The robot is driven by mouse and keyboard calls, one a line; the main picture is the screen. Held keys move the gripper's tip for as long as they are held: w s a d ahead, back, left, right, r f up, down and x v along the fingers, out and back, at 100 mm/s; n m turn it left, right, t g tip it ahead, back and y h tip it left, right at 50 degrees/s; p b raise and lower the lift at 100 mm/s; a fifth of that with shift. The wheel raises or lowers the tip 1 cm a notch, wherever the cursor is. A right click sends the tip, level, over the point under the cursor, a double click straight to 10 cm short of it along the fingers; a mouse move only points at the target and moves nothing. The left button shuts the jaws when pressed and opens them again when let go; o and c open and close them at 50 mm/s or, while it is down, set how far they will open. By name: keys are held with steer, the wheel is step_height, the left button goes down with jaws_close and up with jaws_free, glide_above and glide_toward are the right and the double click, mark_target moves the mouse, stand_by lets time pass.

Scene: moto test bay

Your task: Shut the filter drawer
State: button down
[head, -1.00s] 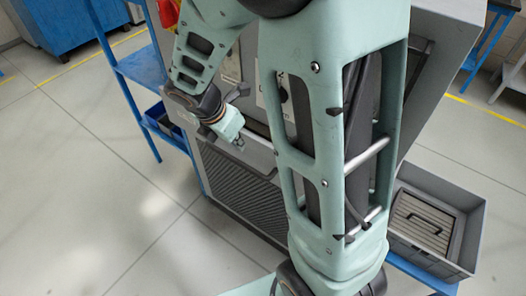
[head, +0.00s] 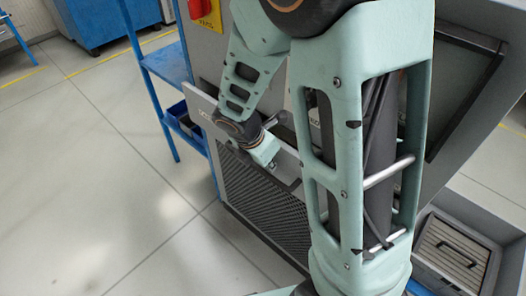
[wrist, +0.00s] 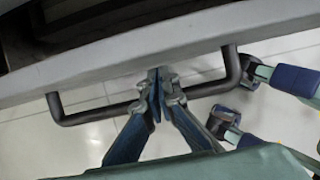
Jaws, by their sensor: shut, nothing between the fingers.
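The filter drawer's grey front (head: 203,112) shows in the head view on the machine's near side, partly hidden by my arm. In the wrist view its top edge (wrist: 120,60) crosses the picture, with a dark space behind it at the upper left, so the drawer looks open. Its black bar handle (wrist: 90,115) sticks out from the front. My gripper (wrist: 158,76) is shut and empty. Its fingertips are close to the drawer front, between the two ends of the handle, and overlap the bar in the picture. I cannot tell whether they touch. The gripper also shows in the head view (head: 273,166).
A grey bin (head: 433,268) holding a ribbed filter panel (head: 455,250) with a black handle stands at the right. A blue shelf stand (head: 168,65) is left of the machine. A red switch on yellow (head: 200,8) is above. The floor at the left is clear.

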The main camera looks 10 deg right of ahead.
steer(key=shift+d+f, duration=0.1)
steer(key=shift+f, duration=0.15)
steer(key=shift+w, duration=0.1)
steer(key=shift+w+d+r+p, duration=0.1)
steer(key=shift+w+d+p, duration=0.3)
steer(key=shift+w+d, duration=0.45)
steer(key=shift+w+d+p, duration=0.35)
steer(key=shift+w+d, duration=0.2)
steer(key=shift+d, duration=0.55)
